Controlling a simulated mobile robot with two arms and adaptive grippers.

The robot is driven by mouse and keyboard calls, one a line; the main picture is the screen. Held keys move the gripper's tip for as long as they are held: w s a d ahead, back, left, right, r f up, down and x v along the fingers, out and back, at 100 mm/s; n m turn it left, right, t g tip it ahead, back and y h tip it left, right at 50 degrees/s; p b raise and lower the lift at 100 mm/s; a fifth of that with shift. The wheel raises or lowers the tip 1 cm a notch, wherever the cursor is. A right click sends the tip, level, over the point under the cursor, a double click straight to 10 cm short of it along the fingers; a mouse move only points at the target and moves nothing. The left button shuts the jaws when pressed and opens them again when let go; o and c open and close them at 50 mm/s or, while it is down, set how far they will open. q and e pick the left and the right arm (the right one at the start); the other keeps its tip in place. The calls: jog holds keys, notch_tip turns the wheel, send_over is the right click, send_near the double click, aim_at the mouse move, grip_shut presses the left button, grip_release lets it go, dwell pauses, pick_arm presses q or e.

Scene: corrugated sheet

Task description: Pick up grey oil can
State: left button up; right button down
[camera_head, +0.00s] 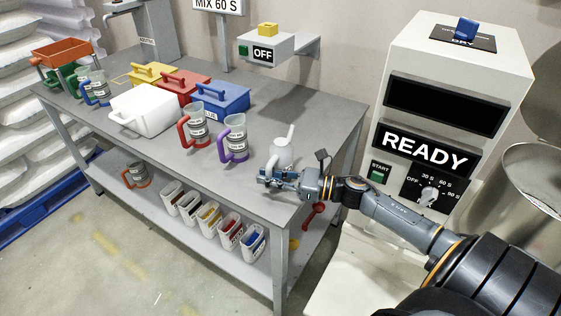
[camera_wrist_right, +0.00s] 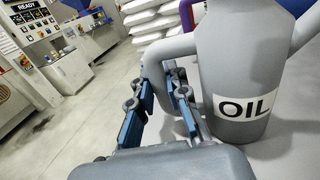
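The grey oil can (camera_head: 281,155) stands upright on the grey workbench, near its right front corner, with its thin spout pointing up. In the right wrist view the can (camera_wrist_right: 238,65) fills the right side, with a white OIL label facing me. Its curved grey handle (camera_wrist_right: 156,58) reaches left toward the fingertips. My right gripper (camera_head: 268,176) is just in front of the can at bench height. Its blue-padded fingers (camera_wrist_right: 160,92) are apart, with the handle at or just beyond the gap; the exact depth is unclear. My left gripper is not in view.
A purple-handled jug (camera_head: 233,138) and a red-handled jug (camera_head: 195,127) stand left of the can. Blue (camera_head: 222,100), red and yellow boxes and a white container (camera_head: 145,110) are farther left. The READY machine (camera_head: 440,120) stands right of the bench (camera_head: 330,112).

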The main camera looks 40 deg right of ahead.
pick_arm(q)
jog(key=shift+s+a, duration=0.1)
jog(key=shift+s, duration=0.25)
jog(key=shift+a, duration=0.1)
pick_arm(e)
jog(key=shift+r, duration=0.2)
